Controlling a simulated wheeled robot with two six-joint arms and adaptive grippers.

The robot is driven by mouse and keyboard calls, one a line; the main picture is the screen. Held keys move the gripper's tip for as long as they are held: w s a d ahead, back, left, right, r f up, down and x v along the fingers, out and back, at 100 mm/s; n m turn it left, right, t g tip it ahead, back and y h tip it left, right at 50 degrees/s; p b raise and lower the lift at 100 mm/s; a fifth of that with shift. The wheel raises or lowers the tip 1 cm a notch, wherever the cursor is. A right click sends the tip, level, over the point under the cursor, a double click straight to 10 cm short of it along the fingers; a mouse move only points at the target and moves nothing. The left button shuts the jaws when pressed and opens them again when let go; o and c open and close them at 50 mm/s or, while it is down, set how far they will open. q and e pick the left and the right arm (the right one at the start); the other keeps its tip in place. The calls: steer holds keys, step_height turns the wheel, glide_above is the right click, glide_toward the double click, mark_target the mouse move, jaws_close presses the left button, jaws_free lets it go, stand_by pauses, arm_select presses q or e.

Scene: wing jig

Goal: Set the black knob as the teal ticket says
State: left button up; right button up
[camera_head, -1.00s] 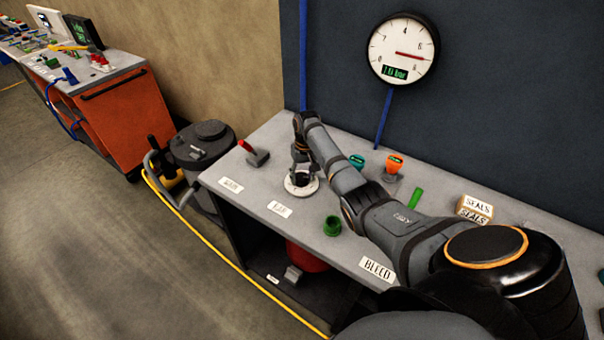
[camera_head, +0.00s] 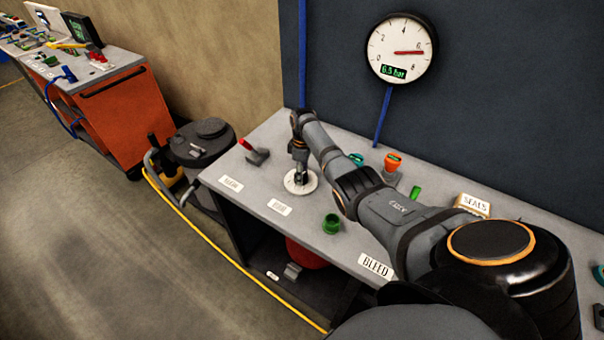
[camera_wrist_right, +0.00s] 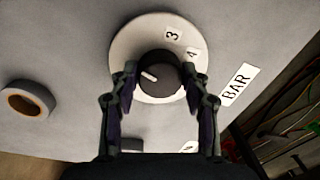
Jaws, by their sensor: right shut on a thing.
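The black knob (camera_wrist_right: 160,72) sits in the middle of a round white dial (camera_wrist_right: 125,42) on the grey bench. Its white mark (camera_wrist_right: 148,76) lies on the left side of its top in the right wrist view. The figures 3 and 4 show at the dial's upper right. My right gripper (camera_wrist_right: 162,88) has a finger on either side of the knob and is shut on it. In the head view the gripper (camera_head: 300,180) stands over the dial (camera_head: 291,186). A wall gauge (camera_head: 402,48) reads about 6.5 bar. I cannot make out a teal ticket. My left gripper is out of view.
Beside the dial are a red-handled lever (camera_head: 252,152), a green cup-like part (camera_head: 332,224), an orange-topped knob (camera_head: 392,162) and a teal knob (camera_head: 356,159). A SEALS box (camera_head: 474,204) stands farther right. A dark drum (camera_head: 203,148) stands off the bench's left end.

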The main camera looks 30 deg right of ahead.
steer(key=n, duration=0.5)
steer(key=shift+w+r+n, duration=0.15)
steer(key=shift+w+n, duration=0.05)
steer(key=shift+n, duration=0.1)
steer(key=n, duration=0.5)
steer(key=shift+w+h, duration=0.1)
steer(key=shift+h, duration=0.2)
steer(key=n+p, duration=0.1)
steer(key=n, duration=0.4)
steer(key=shift+w+r+n, duration=0.1)
steer(key=shift+n, duration=0.3)
steer(key=shift+a+n+h+p, duration=0.1)
steer(key=shift+n+h+p, duration=0.35)
steer(key=shift+n, duration=1.75)
steer(key=o, duration=0.9)
steer(key=shift+o, duration=1.3)
